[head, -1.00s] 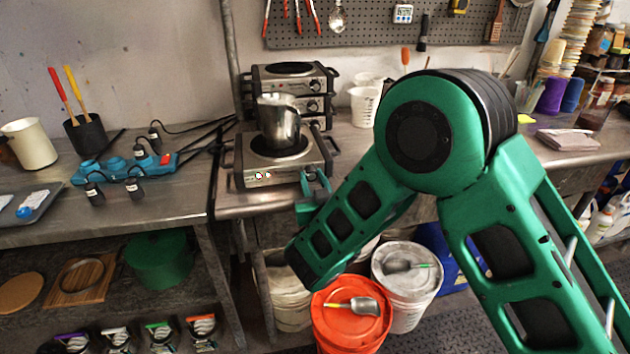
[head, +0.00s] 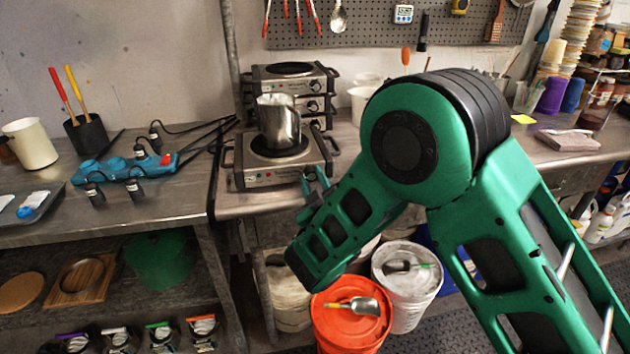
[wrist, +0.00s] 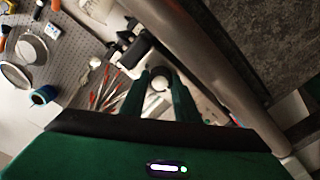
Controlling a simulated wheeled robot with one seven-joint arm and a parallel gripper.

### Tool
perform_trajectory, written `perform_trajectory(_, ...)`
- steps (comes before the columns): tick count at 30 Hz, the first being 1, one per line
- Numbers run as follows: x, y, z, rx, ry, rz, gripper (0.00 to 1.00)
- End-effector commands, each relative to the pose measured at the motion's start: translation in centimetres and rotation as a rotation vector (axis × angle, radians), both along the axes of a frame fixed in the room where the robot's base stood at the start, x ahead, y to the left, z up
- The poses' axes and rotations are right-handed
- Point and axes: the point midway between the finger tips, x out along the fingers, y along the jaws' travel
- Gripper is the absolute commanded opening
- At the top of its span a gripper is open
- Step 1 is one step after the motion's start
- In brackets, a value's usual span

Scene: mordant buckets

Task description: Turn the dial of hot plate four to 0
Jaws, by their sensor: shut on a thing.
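The front hot plate (head: 240,163) stands at the front edge of the metal bench, with a metal pitcher (head: 277,124) on its round burner. Its front panel (head: 262,178) faces me. My gripper (head: 309,182) is at the right end of that panel and covers the dial in the head view. In the wrist view my gripper (wrist: 160,88) has its two green fingers on either side of a small round dial (wrist: 160,79), shut on it. The dial's marks and setting are too small to read. I see no readable number on the hot plate.
More stacked hot plates (head: 290,77) stand behind against the wall. A blue power strip (head: 125,168) with cords lies on the left bench. An orange-lidded bucket (head: 340,325) and a white-lidded bucket (head: 407,280) stand on the floor below my arm.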

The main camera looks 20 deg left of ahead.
Motion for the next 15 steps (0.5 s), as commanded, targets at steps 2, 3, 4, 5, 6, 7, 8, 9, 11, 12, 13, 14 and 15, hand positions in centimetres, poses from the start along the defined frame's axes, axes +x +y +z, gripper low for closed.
perform_trajectory(2, 0.16, -0.33, -0.24, -0.011, -0.001, -0.006, 0.06)
perform_trajectory(3, 0.15, -0.34, -0.24, -0.013, -0.002, -0.006, 0.06)
perform_trajectory(4, 0.15, -0.34, -0.24, -0.013, -0.002, -0.006, 0.06)
perform_trajectory(5, 0.17, -0.35, -0.25, -0.014, -0.002, -0.006, 0.06)
perform_trajectory(6, 0.17, -0.35, -0.25, -0.014, -0.002, -0.006, 0.06)
perform_trajectory(7, 0.17, -0.35, -0.25, -0.014, -0.002, -0.006, 0.06)
perform_trajectory(8, 0.17, -0.35, -0.25, -0.014, -0.002, -0.006, 0.06)
perform_trajectory(9, 0.16, -0.36, -0.26, -0.014, -0.001, -0.007, 0.06)
perform_trajectory(11, 0.18, -0.37, -0.27, -0.014, -0.001, -0.007, 0.06)
perform_trajectory(12, 0.18, -0.37, -0.27, -0.014, -0.001, -0.007, 0.06)
perform_trajectory(13, 0.18, -0.38, -0.27, -0.014, -0.001, -0.007, 0.33)
perform_trajectory(14, 0.19, -0.38, -0.26, -0.014, -0.002, -0.006, 0.40)
perform_trajectory(15, 0.17, -0.36, -0.24, -0.013, -0.002, -0.006, 0.47)
